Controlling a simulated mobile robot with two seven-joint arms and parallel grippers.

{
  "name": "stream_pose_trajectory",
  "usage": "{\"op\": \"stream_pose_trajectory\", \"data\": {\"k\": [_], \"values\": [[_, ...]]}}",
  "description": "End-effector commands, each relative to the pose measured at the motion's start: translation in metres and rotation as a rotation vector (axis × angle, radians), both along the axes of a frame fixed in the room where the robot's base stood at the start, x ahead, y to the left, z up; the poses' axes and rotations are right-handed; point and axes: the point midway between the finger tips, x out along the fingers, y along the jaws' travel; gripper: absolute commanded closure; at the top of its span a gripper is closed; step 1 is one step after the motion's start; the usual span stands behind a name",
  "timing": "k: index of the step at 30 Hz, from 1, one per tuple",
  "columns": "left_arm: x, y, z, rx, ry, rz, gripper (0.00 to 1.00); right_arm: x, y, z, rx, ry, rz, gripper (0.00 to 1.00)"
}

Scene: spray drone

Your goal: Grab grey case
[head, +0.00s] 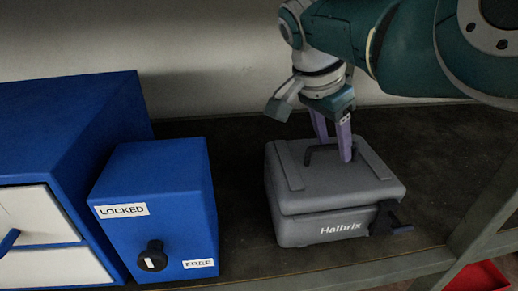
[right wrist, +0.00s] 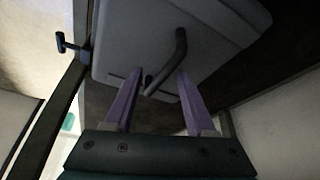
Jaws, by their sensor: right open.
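The grey case (head: 325,200), marked "Halbrix", sits upright on the dark shelf with a dark handle (head: 322,150) on its lid and a black latch on its front right. My right gripper (head: 333,155) points down at the lid from above, its purple fingers open around the handle. In the right wrist view the case (right wrist: 150,40) fills the top, and the handle (right wrist: 168,62) stands between the two spread fingers (right wrist: 155,95). Whether the fingers touch the handle or lid cannot be told. My left gripper is not in view.
A blue box (head: 165,205) labelled "LOCKED" and "FREE", with a black knob (head: 152,256), stands left of the case. A larger blue cabinet (head: 70,110) with white drawers is farther left. The shelf's metal front edge (head: 400,266) runs before the case. A wall is behind.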

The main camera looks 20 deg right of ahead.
Motion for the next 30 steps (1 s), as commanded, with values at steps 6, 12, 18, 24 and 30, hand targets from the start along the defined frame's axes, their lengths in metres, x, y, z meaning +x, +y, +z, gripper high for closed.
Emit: {"op": "stream_pose_trajectory", "data": {"k": [6, 12, 18, 24, 30], "values": [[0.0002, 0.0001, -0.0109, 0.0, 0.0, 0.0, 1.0, 0.0011, -0.0058, -0.0141, 0.001, -0.001, -0.001, 0.44], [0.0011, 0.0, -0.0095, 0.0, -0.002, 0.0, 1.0, 0.001, -0.0056, -0.0132, 0.001, -0.001, -0.001, 0.5], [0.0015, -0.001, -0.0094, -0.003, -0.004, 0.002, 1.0, 0.001, -0.0055, -0.0133, 0.0, -0.001, 0.0, 0.73], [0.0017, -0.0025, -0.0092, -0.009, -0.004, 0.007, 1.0, 0.001, -0.0055, -0.0133, 0.0, -0.001, 0.0, 0.95], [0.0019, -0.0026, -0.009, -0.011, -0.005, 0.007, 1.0, 0.0009, -0.0055, -0.0134, 0.0, -0.001, 0.0, 1.0]]}}
